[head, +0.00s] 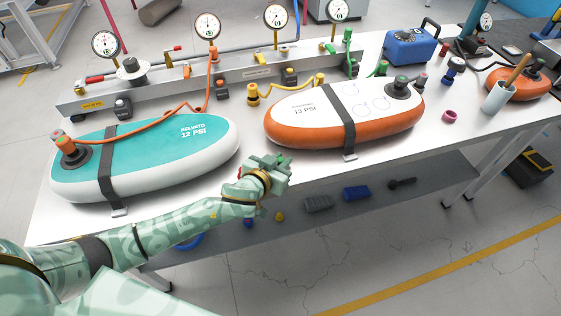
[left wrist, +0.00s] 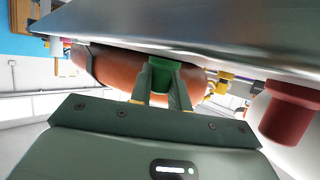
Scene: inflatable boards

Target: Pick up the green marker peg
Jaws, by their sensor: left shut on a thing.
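My left gripper (head: 281,165) is at the front edge of the white table, between the teal-and-white board (head: 150,150) and the orange-and-white board (head: 320,105). In the left wrist view its two fingers (left wrist: 163,85) are shut on the green marker peg (left wrist: 163,68). The peg sits between the fingertips, partly covered by them. In the head view I cannot tell the peg from the green gripper. A red peg (left wrist: 290,110) stands beside the gripper at the right of the left wrist view, apart from it. My right gripper is not in view.
The white table (head: 225,190) carries a gauge rail (head: 230,75) with hoses at the back. A blue box (head: 409,47) and a cup (head: 497,98) stand to the right. A lower shelf (head: 400,195) holds several small parts.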

